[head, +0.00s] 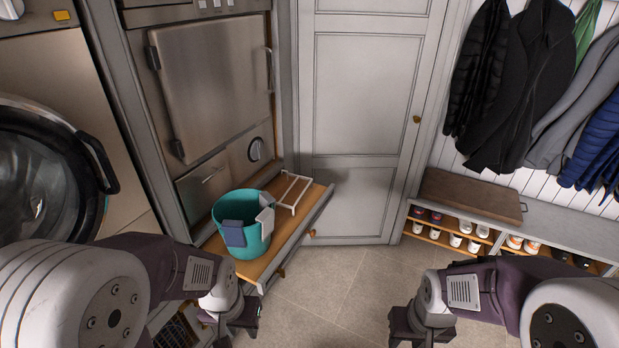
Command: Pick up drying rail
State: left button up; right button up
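The drying rail, a small white frame (293,191), stands on the far part of a pulled-out wooden shelf (265,266) under the steel cabinet. A teal bucket (232,212) stands on the same shelf, nearer to me, with a blue cloth and a pale cloth over its rim. My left gripper (238,322) is low in front of the shelf, short of the bucket and apart from the rail. My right gripper (403,328) is over the floor to the right, well away from the rail. The fingers of both are too dark and small to read.
A washing machine (60,130) with a round door is at the left. A grey door (360,100) stands behind the shelf. A bench (560,225) with shoes below and jackets (530,70) above is at the right. The tiled floor (330,290) between my arms is clear.

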aim_at(279, 204)
jog(key=i+l+u, duration=0.2)
jog(key=i+l, duration=0.65)
jog(key=i+l+u, duration=0.15)
jog(key=i+l, duration=0.65)
jog(key=l, duration=0.15)
jog(key=i+j+u, duration=0.1)
jog(key=i, duration=0.25)
jog(key=i+j+u, duration=0.1)
jog(key=i, duration=0.3)
